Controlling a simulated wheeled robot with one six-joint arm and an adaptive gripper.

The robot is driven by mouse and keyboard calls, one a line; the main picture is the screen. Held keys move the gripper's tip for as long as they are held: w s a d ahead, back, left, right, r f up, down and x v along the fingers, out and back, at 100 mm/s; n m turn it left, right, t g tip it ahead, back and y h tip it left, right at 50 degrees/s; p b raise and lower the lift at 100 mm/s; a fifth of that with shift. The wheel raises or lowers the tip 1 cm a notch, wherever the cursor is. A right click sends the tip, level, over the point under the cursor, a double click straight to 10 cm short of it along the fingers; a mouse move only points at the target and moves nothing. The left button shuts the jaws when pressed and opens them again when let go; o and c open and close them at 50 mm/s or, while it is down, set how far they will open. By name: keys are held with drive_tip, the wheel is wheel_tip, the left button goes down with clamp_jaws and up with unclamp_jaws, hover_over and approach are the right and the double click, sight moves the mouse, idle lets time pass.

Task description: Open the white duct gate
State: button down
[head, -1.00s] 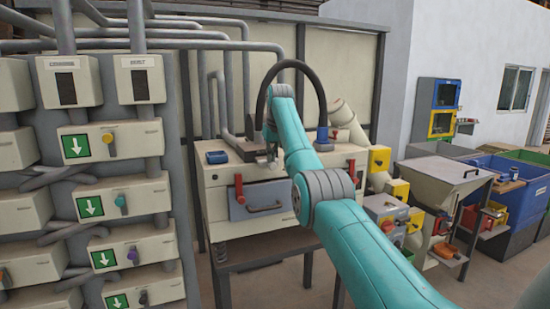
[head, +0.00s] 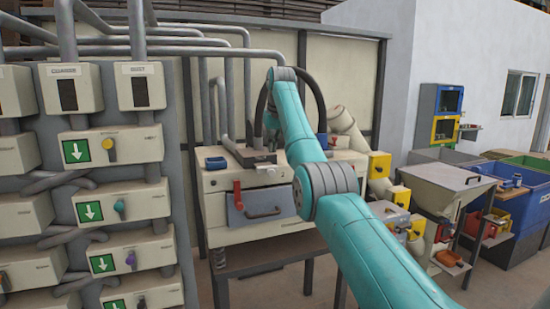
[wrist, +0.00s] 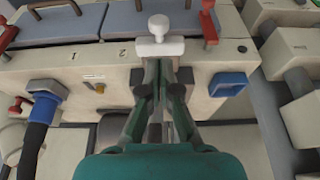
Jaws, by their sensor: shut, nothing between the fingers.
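A white knob (wrist: 159,24) on a white crossbar plate (wrist: 172,46) shows at the top middle of the wrist view; I take it to be the white duct gate.
A red handle (wrist: 208,27) stands right of the knob, and a blue socket (wrist: 229,84) is right of the fingers. A blue plug with cable (wrist: 44,100) is at left. In the head view, cream boxes with coloured knobs (head: 111,143) fill the left. A hopper (head: 447,180) stands right.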

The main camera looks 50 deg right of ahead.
drive_tip(key=shift+v, duration=1.3)
